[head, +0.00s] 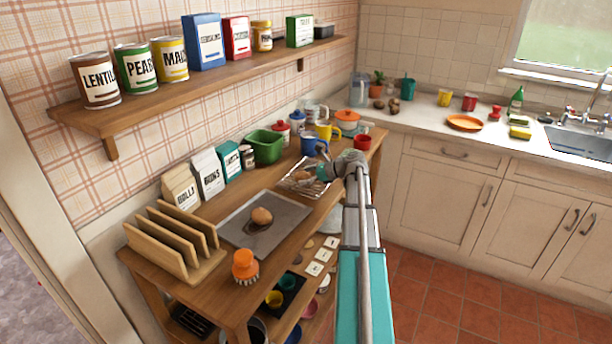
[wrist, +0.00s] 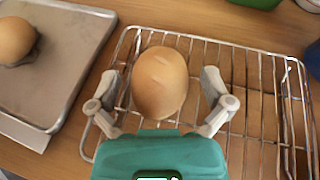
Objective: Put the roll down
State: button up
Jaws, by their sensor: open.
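A light brown bread roll (wrist: 160,82) rests on a wire cooling rack (wrist: 236,60), seen in the wrist view. My gripper (wrist: 165,90) is open around it, with one finger on each side and a visible gap to the roll on both sides. In the head view the roll on the rack (head: 298,178) is partly hidden behind my arm, and my gripper (head: 318,168) is over the rack. A second roll (wrist: 14,40) sits on a grey baking tray (wrist: 78,42) to the left; it also shows in the head view (head: 261,216).
A wooden toast-rack-like stand (head: 170,240) and an orange brush (head: 245,266) stand near the tray. A green tub (head: 264,146), a blue mug (head: 312,146) and a red mug (head: 362,142) stand close to the rack. A shelf (head: 200,80) with tins hangs above.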

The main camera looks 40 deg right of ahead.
jog(key=p+v, duration=0.4)
jog(key=v, duration=0.7)
jog(key=shift+s+r, duration=0.1)
jog(key=shift+r, duration=0.05)
jog(key=shift+s+d+r, duration=0.1)
jog(key=shift+s+d, duration=0.15)
jog(key=shift+s, duration=0.05)
